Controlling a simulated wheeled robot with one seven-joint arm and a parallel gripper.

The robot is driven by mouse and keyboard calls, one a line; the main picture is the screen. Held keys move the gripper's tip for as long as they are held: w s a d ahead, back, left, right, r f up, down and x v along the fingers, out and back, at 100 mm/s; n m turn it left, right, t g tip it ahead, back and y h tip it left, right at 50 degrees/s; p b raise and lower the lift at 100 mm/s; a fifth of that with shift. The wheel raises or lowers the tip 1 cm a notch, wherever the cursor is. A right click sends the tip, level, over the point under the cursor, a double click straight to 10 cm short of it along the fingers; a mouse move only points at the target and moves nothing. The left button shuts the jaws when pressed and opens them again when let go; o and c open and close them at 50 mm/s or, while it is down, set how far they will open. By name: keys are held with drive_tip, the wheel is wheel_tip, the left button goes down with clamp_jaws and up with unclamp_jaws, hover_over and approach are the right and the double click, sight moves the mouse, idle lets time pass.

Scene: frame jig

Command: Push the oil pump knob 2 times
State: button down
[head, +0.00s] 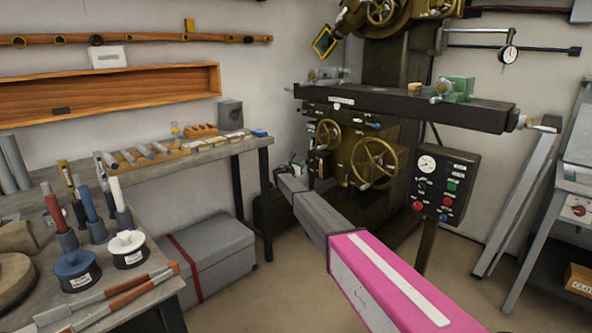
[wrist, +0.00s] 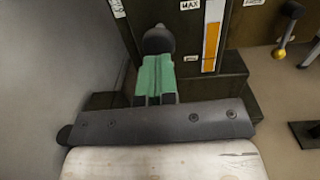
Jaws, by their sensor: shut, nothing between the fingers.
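A dark round knob (wrist: 158,40), which looks like the oil pump knob, is on the machine beside an oil gauge (wrist: 212,38) marked MAX in the wrist view. My gripper (wrist: 157,60) has green fingers that are shut and empty. Its fingertips are right at the knob's lower edge in the picture; I cannot tell whether they touch it. In the head view my arm reaches to the lower left of the green milling machine (head: 365,145), and the knob cannot be made out there.
Handwheels (head: 375,163) and a control box (head: 444,185) are to the right of my arm's end. A workbench (head: 200,158) with tools and a grey chest (head: 205,262) are on the left. A yellow-tipped lever (wrist: 280,53) is right of the gauge.

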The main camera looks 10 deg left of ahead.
sight(307, 163)
drive_tip(key=shift+x, duration=1.05)
drive_tip(key=shift+x, duration=1.35)
drive_tip(key=shift+s+a, duration=0.15)
drive_tip(key=shift+s, duration=0.2)
drive_tip(key=v, duration=1.3)
drive_tip(key=shift+s+a+f, duration=0.2)
drive_tip(key=shift+s, duration=0.1)
